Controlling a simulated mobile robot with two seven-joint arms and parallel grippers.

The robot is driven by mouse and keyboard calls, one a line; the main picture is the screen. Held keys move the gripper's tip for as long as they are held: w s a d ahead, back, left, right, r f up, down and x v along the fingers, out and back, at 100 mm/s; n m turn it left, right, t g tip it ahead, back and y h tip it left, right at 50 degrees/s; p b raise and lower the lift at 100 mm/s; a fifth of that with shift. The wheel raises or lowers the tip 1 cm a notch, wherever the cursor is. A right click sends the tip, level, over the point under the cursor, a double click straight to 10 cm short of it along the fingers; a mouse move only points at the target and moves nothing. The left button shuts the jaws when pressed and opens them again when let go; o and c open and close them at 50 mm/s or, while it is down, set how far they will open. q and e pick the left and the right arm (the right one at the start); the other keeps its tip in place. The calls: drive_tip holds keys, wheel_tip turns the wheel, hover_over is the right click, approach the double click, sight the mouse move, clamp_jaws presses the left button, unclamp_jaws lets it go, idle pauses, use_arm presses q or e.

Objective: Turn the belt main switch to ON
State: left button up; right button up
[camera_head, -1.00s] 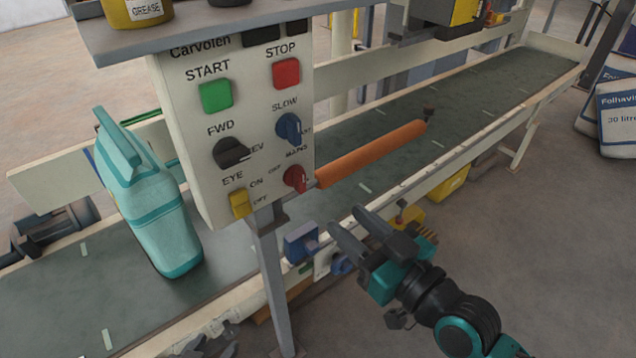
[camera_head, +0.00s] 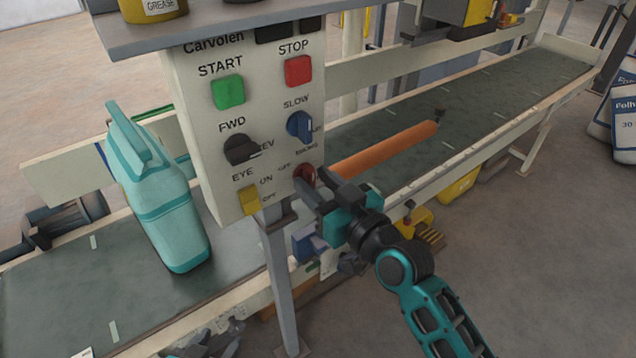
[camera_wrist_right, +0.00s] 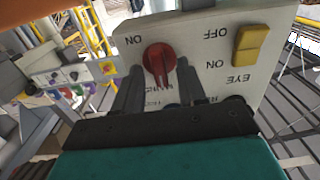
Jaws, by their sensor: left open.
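The belt main switch is a red rotary knob (camera_head: 305,172) at the lower right of the white control panel (camera_head: 207,142). In the right wrist view, the knob (camera_wrist_right: 157,58) appears upside down with an ON label beside it. My right gripper (camera_head: 320,184) is at the knob in the head view and partly covers it. In the wrist view, the fingers of my right gripper (camera_wrist_right: 159,72) are apart, one on each side of the knob; contact cannot be told. My left gripper (camera_head: 212,347) is open and empty at the bottom edge, partly cut off.
Green START (camera_head: 228,92) and red STOP (camera_head: 298,70) buttons, a blue speed knob (camera_head: 299,126), a black direction knob (camera_head: 240,150) and a yellow eye switch (camera_head: 249,200) share the panel. An orange bar (camera_head: 385,150) extends beside it. A teal jug (camera_head: 160,200) stands on the belt.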

clamp_jaws()
drive_tip(key=shift+m, duration=0.3)
drive_tip(key=shift+r+m+p, duration=0.15)
drive_tip(key=shift+m+p, duration=0.65)
drive_tip(key=shift+m, duration=0.2)
drive_tip(key=m+p, duration=0.1)
drive_tip(key=m, duration=0.2)
drive_tip(key=shift+d+m, duration=0.1)
drive_tip(key=shift+m, duration=0.2)
drive_tip(key=m, duration=0.2)
drive_tip(key=m+p, duration=0.1)
drive_tip(key=m, duration=0.2)
drive_tip(key=shift+w+f+m, duration=0.1)
drive_tip(key=shift+f+m, duration=0.1)
drive_tip(key=shift+m, duration=0.1)
drive_tip(key=m+p, duration=0.1)
drive_tip(key=m, duration=0.5)
drive_tip(key=shift+d+f, duration=0.1)
